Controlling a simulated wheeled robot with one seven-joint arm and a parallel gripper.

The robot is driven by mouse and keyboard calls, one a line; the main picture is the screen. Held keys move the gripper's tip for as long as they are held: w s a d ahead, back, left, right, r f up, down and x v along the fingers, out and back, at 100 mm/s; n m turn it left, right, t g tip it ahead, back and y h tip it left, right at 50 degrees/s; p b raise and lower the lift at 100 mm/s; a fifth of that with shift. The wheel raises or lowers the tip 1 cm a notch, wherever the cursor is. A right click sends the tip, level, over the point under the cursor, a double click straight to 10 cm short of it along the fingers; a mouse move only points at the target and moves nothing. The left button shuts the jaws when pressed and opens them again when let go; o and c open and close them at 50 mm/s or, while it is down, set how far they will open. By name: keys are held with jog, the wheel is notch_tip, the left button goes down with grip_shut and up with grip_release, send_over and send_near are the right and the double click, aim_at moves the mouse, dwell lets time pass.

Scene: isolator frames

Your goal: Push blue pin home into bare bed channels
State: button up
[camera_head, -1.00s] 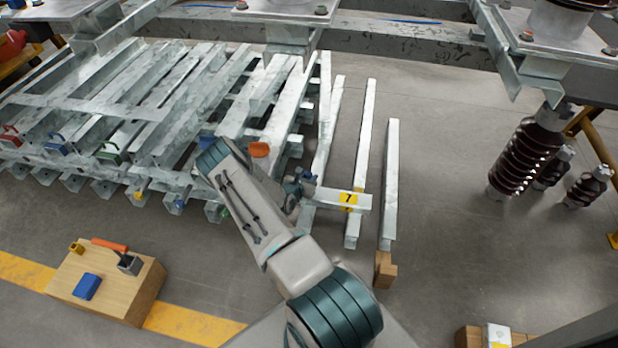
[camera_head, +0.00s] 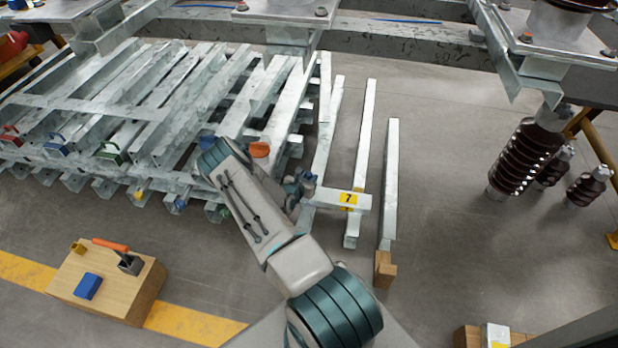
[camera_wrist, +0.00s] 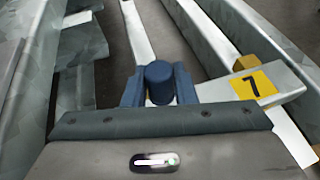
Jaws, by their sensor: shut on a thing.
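The blue pin (camera_wrist: 159,76) stands between the two blue-grey fingers of my gripper (camera_wrist: 159,84) in the wrist view, its round head toward the camera. My gripper is shut on it. The pin is at the left end of a short steel crosspiece (camera_wrist: 288,84) with a yellow label 7, which also shows in the head view (camera_head: 330,198). The pin's lower end is hidden, so I cannot tell how deep it sits. Long bare steel channels (camera_head: 362,150) run away beyond the crosspiece. My gripper in the head view (camera_head: 303,184) is small and partly hidden by my arm.
A stack of steel channels (camera_head: 75,108) with coloured handles fills the left. A wooden block (camera_head: 140,295) bearing small tools stands at lower left. Brown insulators (camera_head: 526,158) stand at right. A steel frame crosses the top. Floor between the channels and insulators is clear.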

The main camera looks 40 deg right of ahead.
jog(key=shift+f+b, duration=1.65)
jog(key=shift+f, duration=0.75)
jog(key=shift+r, duration=0.1)
jog(key=shift+r+p, duration=1.9)
jog(key=shift+r, duration=0.1)
dwell(0.5)
jog(key=shift+f+b, duration=1.25)
jog(key=shift+f, duration=0.85)
jog(key=o, duration=1.1)
jog(key=shift+p+v, duration=2.7)
jog(key=shift+v, duration=4.2)
